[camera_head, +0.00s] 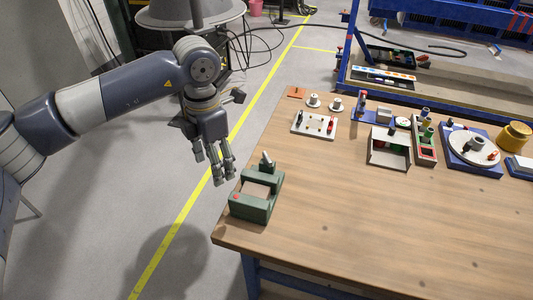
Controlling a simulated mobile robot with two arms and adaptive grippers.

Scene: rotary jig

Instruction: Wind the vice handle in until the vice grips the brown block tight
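The green vice (250,207) stands at the near left corner of the wooden table. A small grey handle (267,158) sticks up at its far end. A tan-brown patch (257,190) shows between its jaws; I cannot tell whether it is the brown block or bare tabletop, nor whether any gap is left beside it. My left gripper (216,172) hangs to the upper left of the vice, fingers pointing down and spread. It is open, empty and apart from the handle. My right gripper is not in view.
The table's front and middle are clear. A blue frame stands behind.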

